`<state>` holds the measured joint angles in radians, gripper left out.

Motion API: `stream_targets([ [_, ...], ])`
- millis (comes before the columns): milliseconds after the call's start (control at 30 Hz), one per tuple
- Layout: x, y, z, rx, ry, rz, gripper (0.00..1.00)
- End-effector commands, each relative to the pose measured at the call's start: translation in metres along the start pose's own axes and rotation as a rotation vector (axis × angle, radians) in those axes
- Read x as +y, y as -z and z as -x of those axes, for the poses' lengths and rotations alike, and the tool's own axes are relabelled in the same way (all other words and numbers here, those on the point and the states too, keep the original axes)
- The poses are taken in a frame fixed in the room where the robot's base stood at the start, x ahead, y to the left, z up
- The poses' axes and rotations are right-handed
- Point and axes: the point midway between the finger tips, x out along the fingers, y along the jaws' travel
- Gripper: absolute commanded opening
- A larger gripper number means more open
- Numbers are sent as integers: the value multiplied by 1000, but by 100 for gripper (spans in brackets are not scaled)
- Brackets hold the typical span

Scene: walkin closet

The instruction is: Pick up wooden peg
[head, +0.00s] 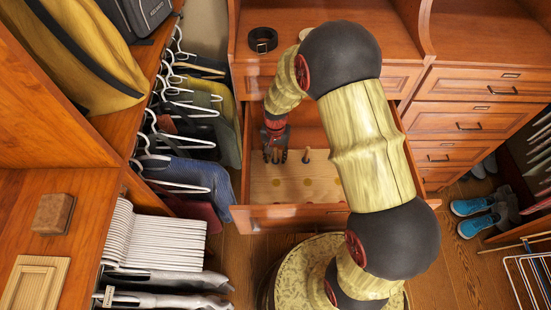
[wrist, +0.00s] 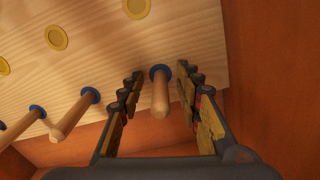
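A light wooden peg (wrist: 160,96) stands in a blue-ringed hole of a wooden board (wrist: 190,40). In the wrist view it lies between the fingers of my gripper (wrist: 160,92), with a visible gap on each side. My gripper is open and holds nothing. Two more wooden pegs (wrist: 75,115) (wrist: 22,127) stand in the board to the left in the wrist view. In the head view the board (head: 285,188) lies in an open drawer, and my gripper (head: 275,152) reaches down at its back left. A peg (head: 306,156) shows right of the gripper.
The drawer front (head: 290,217) and its side walls surround the board closely; an orange-brown wall (wrist: 265,80) is right of the gripper in the wrist view. Hanging clothes (head: 190,172) are left of the drawer. A coiled belt (head: 262,40) lies on the counter above.

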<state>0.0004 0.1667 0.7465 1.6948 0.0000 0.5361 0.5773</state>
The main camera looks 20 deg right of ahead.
Motion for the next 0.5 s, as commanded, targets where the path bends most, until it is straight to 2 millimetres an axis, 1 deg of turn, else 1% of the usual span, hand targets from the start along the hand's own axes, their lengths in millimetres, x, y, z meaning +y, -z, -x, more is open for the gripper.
stream_targets([
  [33,0,1,-5,2,1,0,34],
  [67,-1,1,-6,2,1,0,34],
  [267,-1,1,-5,3,2,1,34],
  [500,-1,1,-4,2,1,1,21],
])
